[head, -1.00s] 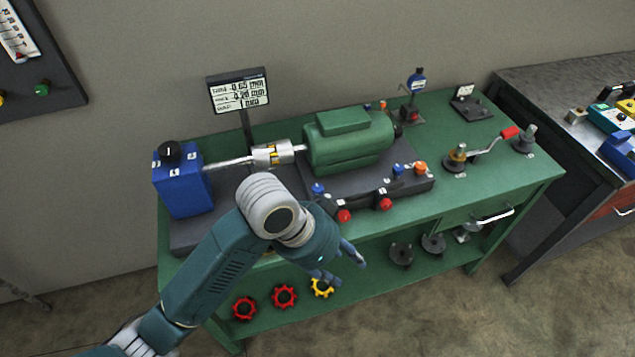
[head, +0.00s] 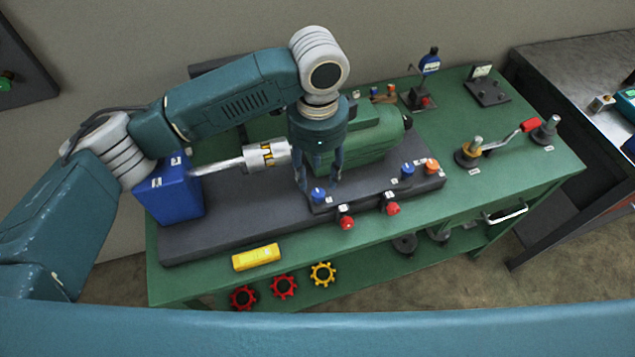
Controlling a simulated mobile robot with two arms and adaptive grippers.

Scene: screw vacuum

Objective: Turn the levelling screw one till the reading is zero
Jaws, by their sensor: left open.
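My left gripper (head: 319,186) is open and points down, its fingers on either side of and just above a blue knob (head: 318,196) at the front edge of the motor's dark base. Whether the fingers touch it cannot be told. A second blue knob (head: 408,171) and an orange knob (head: 432,166) stand further right on the base. Two red knobs (head: 347,222) and (head: 392,208) stick out from its front side. The small labels are too blurred to tell which is screw one. The reading display is hidden behind my left arm. My right gripper is not in view.
The green motor (head: 375,140) and silver coupling (head: 267,155) lie behind the gripper, beside a blue box (head: 170,195). A yellow block (head: 256,257) lies on the green bench (head: 480,200). A teal part of me crosses the bottom.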

